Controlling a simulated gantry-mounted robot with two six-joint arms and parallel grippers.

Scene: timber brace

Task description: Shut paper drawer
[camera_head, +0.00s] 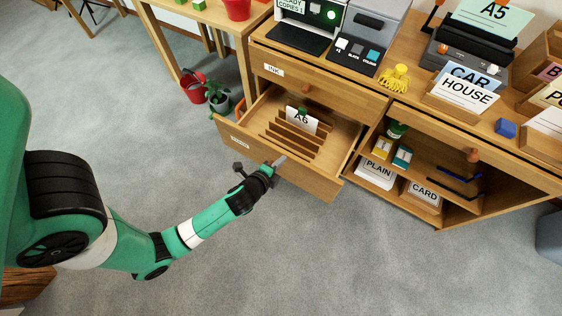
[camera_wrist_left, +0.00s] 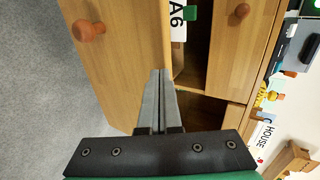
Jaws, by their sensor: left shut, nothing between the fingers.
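The paper drawer (camera_head: 308,182) is pulled out from the wooden cabinet, below the drawer labelled INK. Wooden dividers and an A6 card (camera_head: 301,120) show inside it. My left gripper (camera_head: 281,161) is at the outer side of the drawer's front panel, near its top edge; I cannot tell if it touches. In the left wrist view the fingers (camera_wrist_left: 157,74) are shut together with nothing between them, over the front panel (camera_wrist_left: 125,50) and its round knob (camera_wrist_left: 88,31). My right gripper is in neither view.
The ink drawer (camera_head: 330,85) above is closed. An open shelf (camera_head: 435,165) with paper stacks is to the right. The carpet in front is clear.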

